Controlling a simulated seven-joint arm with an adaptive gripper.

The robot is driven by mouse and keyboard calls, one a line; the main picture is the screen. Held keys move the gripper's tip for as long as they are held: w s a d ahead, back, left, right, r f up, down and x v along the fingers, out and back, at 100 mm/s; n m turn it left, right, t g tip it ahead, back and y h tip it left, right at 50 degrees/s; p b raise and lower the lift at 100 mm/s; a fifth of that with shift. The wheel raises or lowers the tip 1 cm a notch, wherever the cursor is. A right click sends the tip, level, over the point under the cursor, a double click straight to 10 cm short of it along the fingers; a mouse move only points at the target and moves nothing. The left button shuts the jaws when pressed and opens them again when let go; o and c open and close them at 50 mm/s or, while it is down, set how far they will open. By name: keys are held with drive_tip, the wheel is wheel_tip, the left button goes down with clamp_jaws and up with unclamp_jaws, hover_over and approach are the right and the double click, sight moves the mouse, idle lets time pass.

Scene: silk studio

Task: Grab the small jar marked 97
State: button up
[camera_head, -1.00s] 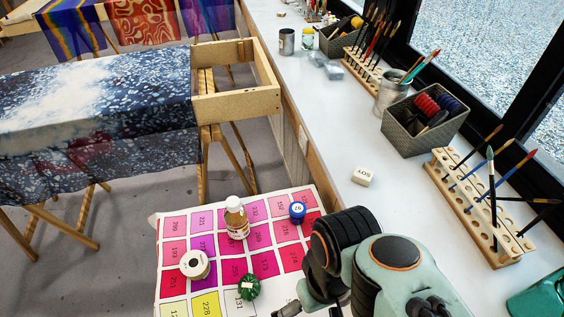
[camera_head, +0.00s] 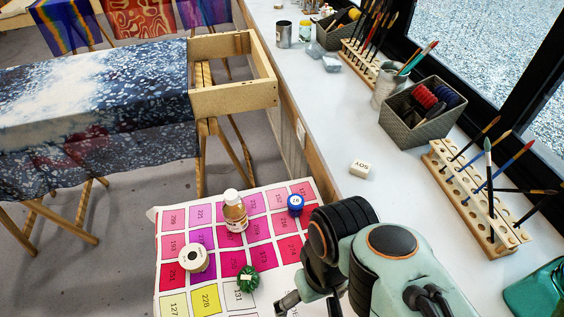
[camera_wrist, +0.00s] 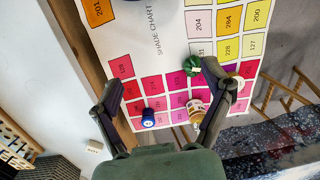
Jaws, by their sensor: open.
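The small jar (camera_head: 295,205) is blue with a white marked lid and stands near the far right corner of the shade chart (camera_head: 170,302). Its number is too small to read surely now. In the wrist view the blue jar (camera_wrist: 148,118) lies between my fingers, nearer the left one, and apart from both. My gripper (camera_wrist: 164,74) is open and empty above the chart. In the head view only part of my gripper (camera_head: 290,300) shows at the bottom, in front of the jar; my arm hides the rest.
On the chart stand an amber bottle with a white cap (camera_head: 235,212), a cream spool-like jar (camera_head: 193,258) and a green jar (camera_head: 248,279). A white block (camera_head: 359,169), brush racks (camera_head: 470,200) and a grey basket (camera_head: 424,118) are on the white counter to the right.

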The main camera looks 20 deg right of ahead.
drive_tip(key=w+d+r+m+t, duration=0.1)
drive_tip(key=w+r+m+t, duration=0.3)
drive_tip(key=w, duration=1.1)
drive_tip(key=h, duration=0.1)
hover_over(295, 206)
drive_tip(key=s+a, duration=0.1)
drive_tip(key=a, duration=0.2)
wheel_tip(295, 206, down, 3)
drive_tip(key=d+f+g, duration=0.1)
drive_tip(key=f, duration=0.5)
drive_tip(key=w+d+f+m+g, duration=0.1)
drive_tip(key=f, duration=0.5)
drive_tip(key=w+d+f, duration=0.1)
drive_tip(key=f, duration=0.6)
drive_tip(key=shift+w+d+m+g, duration=0.1)
drive_tip(key=shift+d+m+g, duration=0.2)
drive_tip(key=shift+g, duration=0.1)
drive_tip(key=f, duration=0.6)
drive_tip(key=shift+w+d+f, duration=0.1)
drive_tip(key=shift+w+f, duration=0.15)
drive_tip(key=shift+w, duration=0.1)
drive_tip(key=c, duration=1.3)
